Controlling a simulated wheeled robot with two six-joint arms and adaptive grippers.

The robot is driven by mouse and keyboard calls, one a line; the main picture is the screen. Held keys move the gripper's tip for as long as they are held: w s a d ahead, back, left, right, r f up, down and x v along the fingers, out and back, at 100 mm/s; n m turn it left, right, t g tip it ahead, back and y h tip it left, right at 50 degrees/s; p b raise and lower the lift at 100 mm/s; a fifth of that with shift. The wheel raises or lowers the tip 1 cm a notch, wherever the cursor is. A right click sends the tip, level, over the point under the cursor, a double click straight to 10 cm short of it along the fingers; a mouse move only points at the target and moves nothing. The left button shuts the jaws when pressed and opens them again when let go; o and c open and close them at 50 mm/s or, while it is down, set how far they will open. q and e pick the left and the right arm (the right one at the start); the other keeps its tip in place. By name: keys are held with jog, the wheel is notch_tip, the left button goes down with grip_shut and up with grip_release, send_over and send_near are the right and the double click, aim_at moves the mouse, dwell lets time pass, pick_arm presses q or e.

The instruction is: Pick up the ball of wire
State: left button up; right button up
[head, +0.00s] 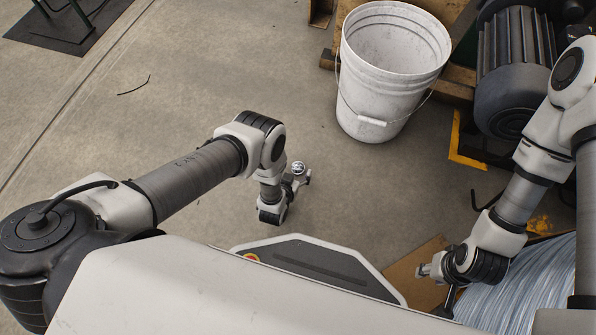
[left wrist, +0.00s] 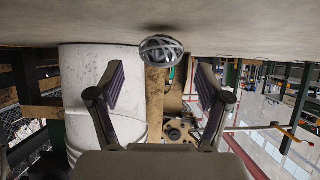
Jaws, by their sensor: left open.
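The ball of wire (head: 298,167) is a small silvery ball on the concrete floor, right beside my left gripper (head: 301,180). In the left wrist view, which looks upside down with the floor at the top, the ball of wire (left wrist: 161,50) lies ahead, centred between the two fingers. My left gripper (left wrist: 160,82) is open and empty, and the ball appears just beyond its fingertips. I see no contact with it. My right gripper (head: 424,270) hangs at the lower right, far from the ball, and is too small to read.
A white bucket (head: 384,109) with a wire handle stands beyond the ball. A dark motor (head: 510,85) and a yellow bracket (head: 458,147) are at the right. A coil of pale wire (head: 527,287) is near my right arm. Floor to the left is mostly clear, with a thin wire scrap (head: 135,87).

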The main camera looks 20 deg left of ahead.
pick_arm(q)
jog(key=shift+w+f, duration=0.3)
jog(key=shift+w, duration=0.1)
jog(key=shift+r, duration=0.15)
jog(key=c, duration=1.2)
jog(key=shift+c, duration=0.2)
